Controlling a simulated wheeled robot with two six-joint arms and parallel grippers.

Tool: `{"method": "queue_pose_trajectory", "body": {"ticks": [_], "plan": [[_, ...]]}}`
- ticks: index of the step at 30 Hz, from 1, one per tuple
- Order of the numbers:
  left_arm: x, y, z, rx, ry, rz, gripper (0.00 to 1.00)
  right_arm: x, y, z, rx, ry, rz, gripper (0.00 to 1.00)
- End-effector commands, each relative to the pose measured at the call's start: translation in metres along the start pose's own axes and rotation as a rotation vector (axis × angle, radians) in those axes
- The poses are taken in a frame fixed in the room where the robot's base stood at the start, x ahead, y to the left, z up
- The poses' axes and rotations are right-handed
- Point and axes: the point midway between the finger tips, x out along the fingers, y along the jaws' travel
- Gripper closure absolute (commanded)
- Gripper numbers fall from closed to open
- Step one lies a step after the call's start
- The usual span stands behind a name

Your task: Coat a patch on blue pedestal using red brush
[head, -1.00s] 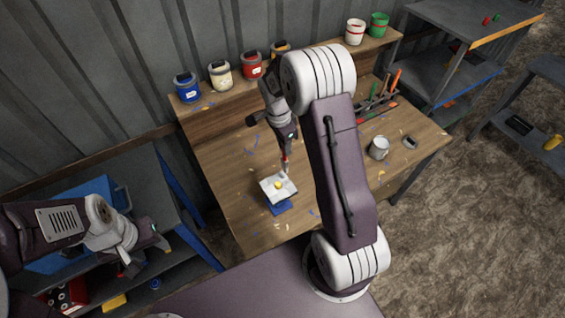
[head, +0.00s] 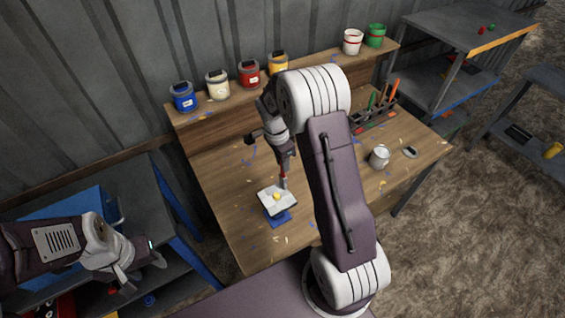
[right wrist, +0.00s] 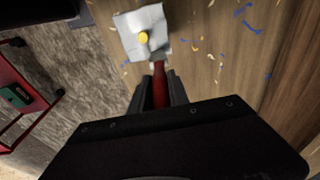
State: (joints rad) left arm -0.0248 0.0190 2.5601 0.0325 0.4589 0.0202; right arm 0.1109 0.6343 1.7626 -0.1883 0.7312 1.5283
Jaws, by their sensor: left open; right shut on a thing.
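The blue pedestal (head: 278,218) stands on the wooden workbench and carries a tilted white plate (head: 266,203) with a yellow spot on it (head: 277,196). The plate (right wrist: 132,22) and the yellow spot (right wrist: 143,38) also show in the right wrist view. My right gripper (head: 284,168) is shut on the red brush (right wrist: 160,90), which points down at the plate's edge. The bristles are close to the plate; I cannot tell whether they touch it. My left gripper (head: 143,275) is open and empty, away from the bench at the lower left.
Blue, cream, red and yellow paint cans (head: 250,74) line the bench's back shelf, with white and green pots (head: 352,42) farther right. A grey can (head: 380,157) and a tool rack (head: 375,112) stand right of my arm. The bench (head: 222,172) is clear left of the pedestal.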

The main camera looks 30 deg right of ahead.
Motion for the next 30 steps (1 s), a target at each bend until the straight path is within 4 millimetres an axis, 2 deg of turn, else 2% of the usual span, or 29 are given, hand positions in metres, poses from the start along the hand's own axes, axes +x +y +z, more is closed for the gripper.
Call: {"method": "queue_pose_trajectory", "body": {"ticks": [30], "plan": [[0.0065, -0.0001, 0.0006, 0.0, 0.0, 0.0, 0.54, 0.0081, -0.0001, 0.0011, 0.001, 0.0, -0.001, 1.0]]}}
